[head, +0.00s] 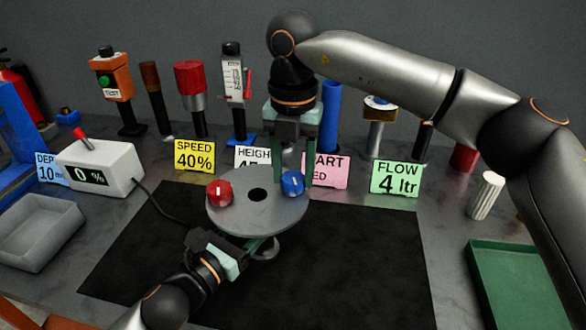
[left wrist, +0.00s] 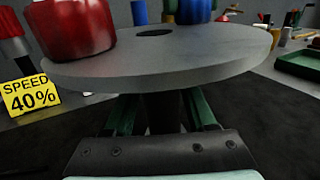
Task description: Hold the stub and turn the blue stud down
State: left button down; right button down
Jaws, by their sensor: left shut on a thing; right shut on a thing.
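A round grey disc (head: 235,216) carries a red stud (head: 219,193) at left and a blue stud (head: 292,184) at right, with a dark hole between them. My right gripper (head: 293,178) comes from above and is shut on the blue stud, one finger on each side. My left gripper (head: 262,246) reaches under the disc's near edge. In the left wrist view its green fingers stand on both sides of the dark stub (left wrist: 164,112) below the disc, and it is shut on the stub. The stub is mostly hidden by the disc in the head view.
A grey box reading 0 % (head: 100,168) with a red lever stands left, its cable running to the black mat (head: 370,250). Sign cards, including a yellow SPEED card (head: 194,156) and a green FLOW card (head: 396,179), stand behind. A grey tray (head: 38,228) and green tray (head: 510,290) flank the mat.

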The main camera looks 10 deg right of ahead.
aim_at(294, 176)
pick_arm(q)
jog(key=shift+f, duration=0.2)
pick_arm(e)
jog(key=shift+w+r+m, duration=0.1)
jog(key=shift+r+m, duration=0.15)
jog(key=shift+m, duration=0.15)
jog(key=c, duration=0.8)
grip_release()
jog(key=o, duration=0.5)
jog(key=shift+f, duration=0.15)
notch_tip(294, 176, up, 12)
jog(key=shift+d+r, duration=0.1)
pick_arm(q)
jog(key=c, duration=0.7)
grip_release()
jog(key=shift+r, duration=0.25)
jog(key=o, duration=0.6)
jog(key=shift+c, duration=0.2)
